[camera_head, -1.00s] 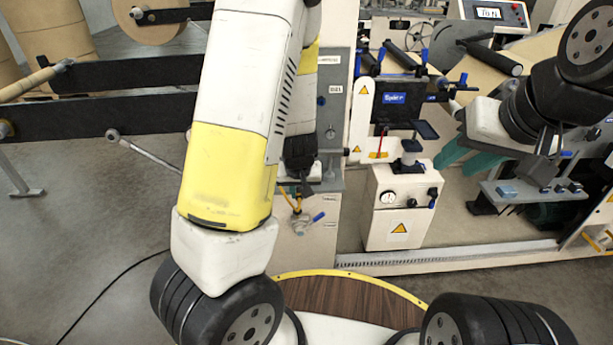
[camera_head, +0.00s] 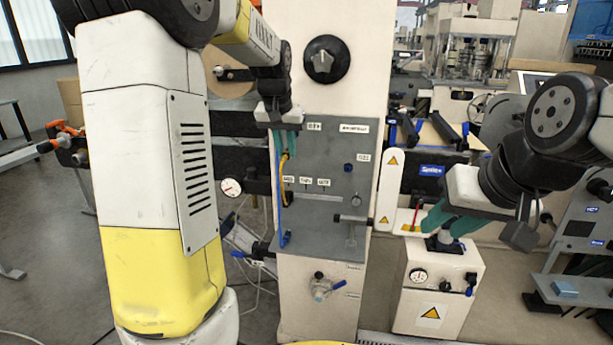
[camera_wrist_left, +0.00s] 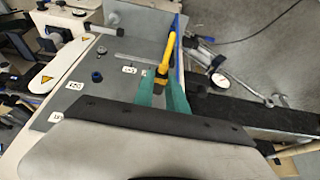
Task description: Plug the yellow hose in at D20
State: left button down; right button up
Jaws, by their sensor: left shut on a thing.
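The yellow hose (camera_head: 284,166) hangs in a short bend from my left gripper (camera_head: 283,142), whose green fingers are shut on it. In the left wrist view the yellow hose (camera_wrist_left: 166,58) stands between the green fingertips (camera_wrist_left: 164,90). That gripper is in front of the upper left of a grey panel (camera_head: 330,140).
A blue line (camera_head: 281,215) runs down the panel's left edge. A shelf (camera_head: 310,240) and a valve (camera_head: 320,287) are below. A white swing arm (camera_head: 388,190) and a white box with a gauge (camera_head: 437,295) stand right. A black knob (camera_head: 326,60) sits above.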

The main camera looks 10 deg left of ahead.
pick_arm(q)
jog(key=w+a+r, duration=0.1)
jog(key=w, duration=0.5)
jog(key=shift+r, duration=0.25)
dwell(0.7)
jog(key=shift+w, duration=1.05)
dwell(2.3)
jog(key=c, duration=1.3)
grip_release()
jog(key=shift+o, duration=0.2)
jog(key=v, duration=0.8)
jog(key=s+d+h, duration=0.2)
jog(key=s, duration=1.7)
jog(key=s+d+f, duration=0.1)
jog(key=s+f, duration=0.3)
jog(key=s, duration=0.3)
jog(key=s+d+f+t, duration=0.1)
jog(key=s+f, duration=0.3)
jog(key=s, duration=0.4)
jog(key=shift+d+f+t, duration=0.3)
jog(key=shift+d, duration=0.35)
